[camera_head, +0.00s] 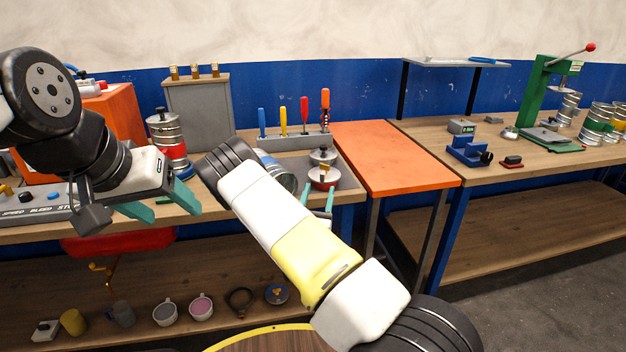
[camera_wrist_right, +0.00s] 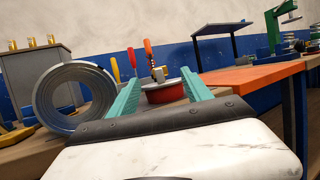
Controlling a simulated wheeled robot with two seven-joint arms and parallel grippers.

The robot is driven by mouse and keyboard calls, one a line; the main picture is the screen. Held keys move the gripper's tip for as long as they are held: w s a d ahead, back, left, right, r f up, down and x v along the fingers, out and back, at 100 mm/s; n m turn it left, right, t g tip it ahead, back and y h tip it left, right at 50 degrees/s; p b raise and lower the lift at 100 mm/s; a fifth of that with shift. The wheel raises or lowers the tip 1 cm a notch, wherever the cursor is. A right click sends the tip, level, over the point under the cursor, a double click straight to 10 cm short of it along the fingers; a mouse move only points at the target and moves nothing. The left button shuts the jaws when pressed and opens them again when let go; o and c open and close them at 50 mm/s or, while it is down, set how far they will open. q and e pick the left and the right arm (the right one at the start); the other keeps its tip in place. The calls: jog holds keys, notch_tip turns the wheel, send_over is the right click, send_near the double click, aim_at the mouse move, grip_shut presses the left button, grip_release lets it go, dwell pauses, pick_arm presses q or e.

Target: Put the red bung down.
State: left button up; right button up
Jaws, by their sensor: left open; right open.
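In the right wrist view the bung (camera_wrist_right: 164,92) shows between and just beyond the green fingers. My right gripper (camera_head: 317,194) is open, with its fingers at the bung's near side; whether either finger touches it I cannot tell. The right arm partly covers the fingers in the head view. My left gripper (camera_head: 160,206) is open and empty at the bench's front edge on the left.
A second metal bung (camera_head: 322,155) stands just behind the red one. A spiral duct (camera_wrist_right: 70,95) lies left of my right gripper. A tool rack (camera_head: 296,141) with screwdrivers stands behind. An orange table (camera_head: 395,158) to the right is clear.

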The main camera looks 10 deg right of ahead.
jog(key=s+d+r+m+g+h, duration=0.7)
jog(key=d+r+m+g+h, duration=0.25)
jog(key=d+m+g, duration=0.2)
jog(key=s+d+r+m+g+y, duration=0.1)
jog(key=s+d+m+g+y, duration=0.15)
jog(key=s+m+g, duration=0.35)
jog(key=s+d+r+m+g+y, duration=0.1)
jog(key=s+d+m+g+y, duration=0.25)
jog(key=s, duration=0.55)
jog(key=s+a+r+m+y, duration=0.1)
jog(key=s+a+m+y, duration=0.5)
jog(key=s+a+y, duration=0.15)
jog(key=s+a+r+m+t+y, duration=0.3)
jog(key=a+r+t+y, duration=0.3)
jog(key=a+r, duration=0.4)
jog(key=shift+s+a+r+m+t+y, duration=0.15)
jog(key=shift+s+a+m+t+y, duration=0.2)
jog(key=shift+s+a, duration=0.65)
